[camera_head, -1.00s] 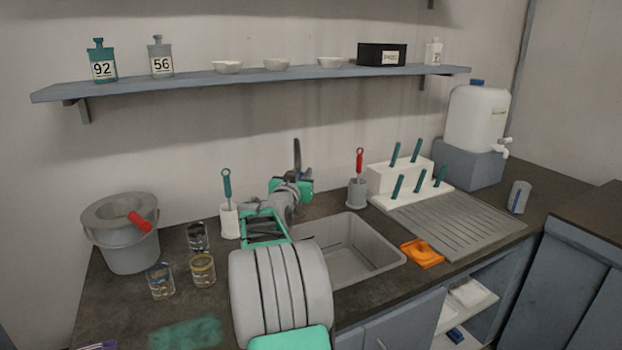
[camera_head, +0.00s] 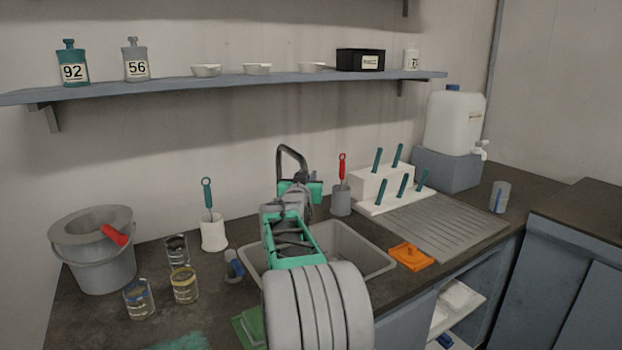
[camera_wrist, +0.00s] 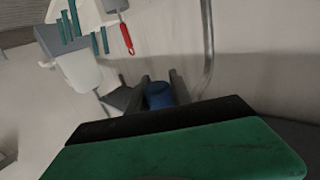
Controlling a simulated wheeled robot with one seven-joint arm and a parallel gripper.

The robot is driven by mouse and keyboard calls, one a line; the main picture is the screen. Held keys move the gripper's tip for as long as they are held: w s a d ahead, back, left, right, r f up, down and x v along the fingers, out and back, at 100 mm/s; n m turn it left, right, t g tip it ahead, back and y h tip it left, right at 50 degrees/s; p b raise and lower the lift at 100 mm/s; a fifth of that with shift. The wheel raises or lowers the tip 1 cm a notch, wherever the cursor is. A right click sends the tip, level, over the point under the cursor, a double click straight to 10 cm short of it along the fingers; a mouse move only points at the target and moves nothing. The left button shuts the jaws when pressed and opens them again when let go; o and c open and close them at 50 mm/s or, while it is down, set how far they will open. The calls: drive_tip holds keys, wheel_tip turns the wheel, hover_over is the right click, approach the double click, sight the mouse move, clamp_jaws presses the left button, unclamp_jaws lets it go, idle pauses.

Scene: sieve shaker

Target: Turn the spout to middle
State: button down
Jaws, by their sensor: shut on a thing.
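The spout (camera_head: 291,150) is a thin grey arched tube at the back of the sink (camera_head: 365,248). In the head view its arch rises above my gripper (camera_head: 300,187), and its lower parts are hidden behind it. In the wrist view the grey tube (camera_wrist: 208,50) runs down from the top edge, right of my fingers. My gripper is shut; between its dark fingers a blue piece (camera_wrist: 159,95) shows, which appears to be part of the spout. The exact contact is hard to see.
Left of the sink stand a white holder with a teal brush (camera_head: 213,232), several glasses and a grey bucket (camera_head: 100,268). Right of it are a grey holder with a red brush (camera_head: 341,200), a peg rack and a drainboard (camera_head: 440,225). A shelf (camera_head: 230,84) hangs above.

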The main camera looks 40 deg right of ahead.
drive_tip(key=shift+w+a+r, duration=0.1)
drive_tip(key=shift+w, duration=0.05)
drive_tip(key=c, duration=1.6)
unclamp_jaws()
drive_tip(key=shift+o, duration=1)
drive_tip(key=shift+w, duration=0.1)
drive_tip(key=shift+o, duration=1.3)
drive_tip(key=v, duration=0.7)
drive_tip(key=shift+s+a+b, duration=0.25)
drive_tip(key=shift+s+b, duration=0.05)
